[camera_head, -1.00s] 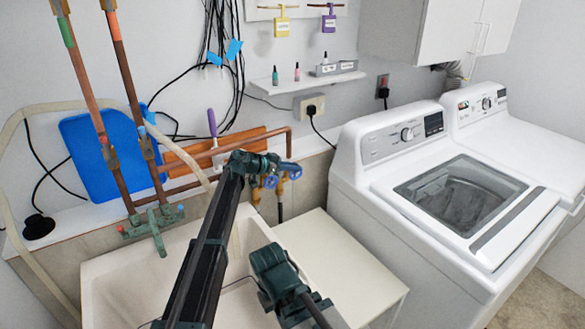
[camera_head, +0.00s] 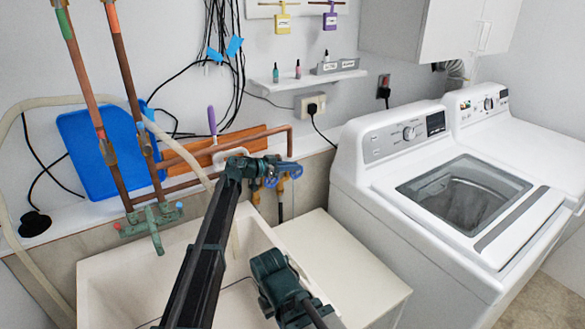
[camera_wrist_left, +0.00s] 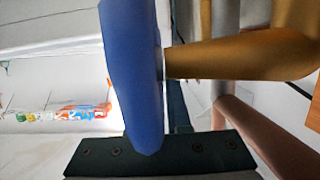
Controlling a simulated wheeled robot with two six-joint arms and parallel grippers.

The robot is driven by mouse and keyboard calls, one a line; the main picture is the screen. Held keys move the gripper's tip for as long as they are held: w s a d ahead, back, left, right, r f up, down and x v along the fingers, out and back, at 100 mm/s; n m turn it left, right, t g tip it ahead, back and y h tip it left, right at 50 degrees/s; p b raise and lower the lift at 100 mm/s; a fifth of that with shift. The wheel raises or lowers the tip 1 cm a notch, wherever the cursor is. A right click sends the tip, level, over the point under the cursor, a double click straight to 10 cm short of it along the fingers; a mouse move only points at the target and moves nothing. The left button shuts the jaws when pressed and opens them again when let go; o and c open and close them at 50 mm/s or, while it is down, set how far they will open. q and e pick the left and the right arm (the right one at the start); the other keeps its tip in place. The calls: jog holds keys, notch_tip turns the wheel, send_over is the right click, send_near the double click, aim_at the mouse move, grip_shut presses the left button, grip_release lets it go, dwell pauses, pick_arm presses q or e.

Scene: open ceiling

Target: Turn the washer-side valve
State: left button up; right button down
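The blue valve handles (camera_head: 287,171) sit on brass valves (camera_head: 282,186) at the wall, left of the washer (camera_head: 440,185). My left gripper (camera_head: 262,168) is at these handles, and its body hides part of them. In the left wrist view a blue handle (camera_wrist_left: 134,75) stands large and close in front of the dark gripper base (camera_wrist_left: 160,155), with its brass valve stem (camera_wrist_left: 240,55) to the right. I cannot make out both fingers or whether they grip the handle.
A white sink (camera_head: 105,285) lies below, with a white panel (camera_head: 335,262) between it and the washer. Copper pipes (camera_head: 82,85) and a green tap (camera_head: 152,225) are at the left. A blue board (camera_head: 95,155) and an orange board (camera_head: 235,143) lean on the wall.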

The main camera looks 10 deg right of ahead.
pick_arm(q)
jog(key=o, duration=0.4)
jog(key=shift+o, duration=0.2)
jog(key=shift+r+p, duration=0.85)
notch_tip(320, 180, up, 2)
jog(key=shift+p, duration=1)
jog(key=s+a+r+p, duration=0.1)
jog(key=s+a, duration=0.2)
jog(key=s, duration=1.2)
jog(key=shift+s+r, duration=0.15)
jog(key=shift+s, duration=0.2)
